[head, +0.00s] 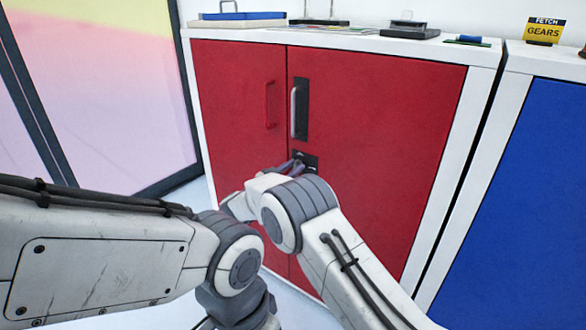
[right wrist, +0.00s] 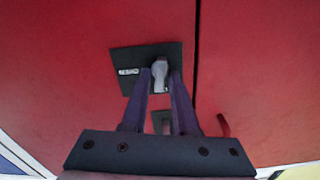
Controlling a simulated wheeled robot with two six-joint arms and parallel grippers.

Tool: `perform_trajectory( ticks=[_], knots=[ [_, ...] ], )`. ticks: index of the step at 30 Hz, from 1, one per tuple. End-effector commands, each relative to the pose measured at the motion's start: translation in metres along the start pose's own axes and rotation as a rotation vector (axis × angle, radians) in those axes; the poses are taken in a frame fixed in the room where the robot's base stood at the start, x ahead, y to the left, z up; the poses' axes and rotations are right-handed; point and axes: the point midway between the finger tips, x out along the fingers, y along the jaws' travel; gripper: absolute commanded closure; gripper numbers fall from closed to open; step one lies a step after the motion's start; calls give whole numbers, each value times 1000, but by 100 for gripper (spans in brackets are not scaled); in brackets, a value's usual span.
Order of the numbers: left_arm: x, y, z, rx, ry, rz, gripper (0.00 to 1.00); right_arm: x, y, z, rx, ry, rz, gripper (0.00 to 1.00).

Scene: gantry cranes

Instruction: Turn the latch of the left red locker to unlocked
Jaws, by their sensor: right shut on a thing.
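The red locker (head: 375,115) stands at the centre of the head view, with two red doors. Its latch is a grey knob (right wrist: 159,75) on a black plate (right wrist: 127,58) on the right door, beside the seam; the plate also shows below the handle in the head view (head: 312,158). My right gripper (right wrist: 160,88) has its dark fingers shut on the knob, one on each side. It also shows at the latch in the head view (head: 297,164). My left gripper is out of view.
A silver handle (head: 293,112) on a black backing sits above the latch, and a red handle (head: 270,104) is on the left door. A blue locker (head: 535,190) stands to the right, bearing a GEARS sign (head: 544,30). Flat items lie on the red locker's top.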

Motion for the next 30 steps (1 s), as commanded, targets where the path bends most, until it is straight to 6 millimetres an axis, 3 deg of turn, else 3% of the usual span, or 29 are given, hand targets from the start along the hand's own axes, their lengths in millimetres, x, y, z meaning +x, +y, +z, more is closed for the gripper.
perform_trajectory(
  ticks=[17,30],
  knots=[
    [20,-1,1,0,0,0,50,0,2,3,539,-3,-2,100],
    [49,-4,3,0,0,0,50,0,4,6,956,-3,-1,100]
  ],
)
